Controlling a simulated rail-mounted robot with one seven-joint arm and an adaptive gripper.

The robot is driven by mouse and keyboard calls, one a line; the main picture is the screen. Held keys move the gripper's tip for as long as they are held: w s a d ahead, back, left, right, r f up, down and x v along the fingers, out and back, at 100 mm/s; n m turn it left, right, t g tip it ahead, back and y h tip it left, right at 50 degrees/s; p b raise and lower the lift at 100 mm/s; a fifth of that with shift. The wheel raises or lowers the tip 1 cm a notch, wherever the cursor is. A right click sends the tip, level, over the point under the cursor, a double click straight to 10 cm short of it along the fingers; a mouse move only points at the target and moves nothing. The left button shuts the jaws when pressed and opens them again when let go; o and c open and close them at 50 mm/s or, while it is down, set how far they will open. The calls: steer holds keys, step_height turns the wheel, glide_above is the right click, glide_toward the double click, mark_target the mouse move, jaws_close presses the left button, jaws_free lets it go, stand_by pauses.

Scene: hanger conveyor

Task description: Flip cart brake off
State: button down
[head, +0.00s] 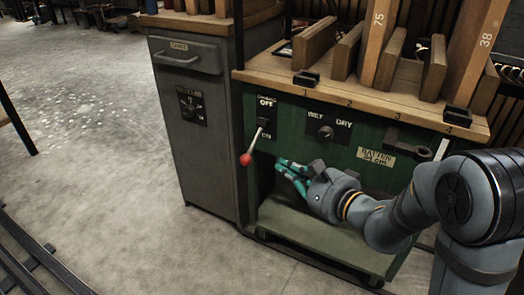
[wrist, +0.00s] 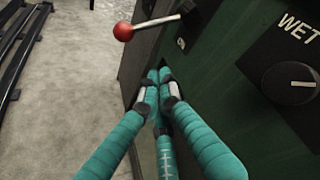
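The lever has a red ball knob (head: 246,159) on a pale shaft (head: 255,143), mounted on a black plate (head: 265,105) on the green cart's front (head: 290,118). The plate reads OFF above and ON below; the lever hangs down and left, towards ON. The red knob (wrist: 123,31) and shaft also show at the top of the wrist view. My gripper (head: 283,165) is right of and slightly below the knob, apart from it. Its teal fingers (wrist: 157,78) have their tips drawn together with nothing between them.
A WET/DRY dial (head: 326,132) sits right of the lever. A grey cabinet (head: 190,135) stands left of the cart. The cart's wooden top (head: 370,100) holds upright boards. Open concrete floor (head: 85,130) lies left; rails (head: 30,265) run at lower left.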

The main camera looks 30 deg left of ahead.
mark_target(253, 146)
steer(key=s+a+p, duration=0.1)
steer(key=a+p, duration=0.2)
steer(key=a, duration=0.3)
steer(key=shift+r, duration=0.15)
steer(key=shift+s+a+r+p, duration=0.1)
steer(key=shift+a+r+p, duration=0.05)
steer(key=shift+p, duration=0.2)
steer(key=shift+s+r+m+p, duration=0.2)
steer(key=shift+m+p, duration=0.2)
steer(key=shift+p, duration=0.8)
steer(key=shift+h, duration=0.3)
